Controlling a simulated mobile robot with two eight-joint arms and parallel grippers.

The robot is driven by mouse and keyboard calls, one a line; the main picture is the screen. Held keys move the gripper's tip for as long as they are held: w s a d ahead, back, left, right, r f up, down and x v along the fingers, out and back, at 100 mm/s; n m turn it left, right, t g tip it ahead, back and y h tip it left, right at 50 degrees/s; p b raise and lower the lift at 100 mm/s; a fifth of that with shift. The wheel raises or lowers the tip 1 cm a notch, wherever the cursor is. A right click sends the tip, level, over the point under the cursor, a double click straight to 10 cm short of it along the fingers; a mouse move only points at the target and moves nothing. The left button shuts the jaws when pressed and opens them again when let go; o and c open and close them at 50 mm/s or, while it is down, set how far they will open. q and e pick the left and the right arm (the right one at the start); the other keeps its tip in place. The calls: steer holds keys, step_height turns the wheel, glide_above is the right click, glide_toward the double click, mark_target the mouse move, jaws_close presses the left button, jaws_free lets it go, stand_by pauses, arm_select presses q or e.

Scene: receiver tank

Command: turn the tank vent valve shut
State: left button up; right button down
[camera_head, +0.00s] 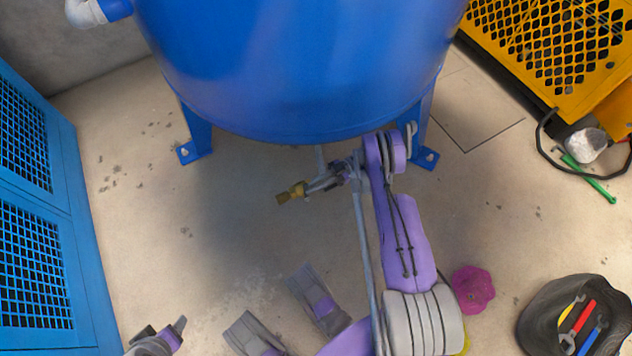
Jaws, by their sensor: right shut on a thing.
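The blue tank (300,70) fills the top middle, standing on blue legs. The tank vent valve (290,193) shows as a brass end below the tank's underside, beside a short grey pipe. My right arm reaches in from the bottom, and my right gripper (333,180) is at the valve, shut on it. The gripper hides most of the valve, so the handle and its angle cannot be made out. My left gripper (162,336) is low at the left, far from the valve, its fingers apart and empty, partly cut off by the frame edge.
A blue grille cabinet (40,220) stands at left and a yellow mesh guard (550,55) at upper right. A magenta lobed object (473,289), a green tool (597,186) and a dark bag of tools (540,322) lie at right. The floor left of the valve is clear.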

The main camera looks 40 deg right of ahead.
arm_select(q)
steer(key=shift+d, duration=0.35)
arm_select(e)
steer(key=shift+d, duration=0.1)
steer(key=c, duration=1.2)
jaws_free()
steer(key=shift+c, duration=0.2)
arm_select(q)
steer(key=shift+s+d+f, duration=0.1)
steer(key=shift+d, duration=0.05)
arm_select(e)
steer(key=shift+d, duration=0.15)
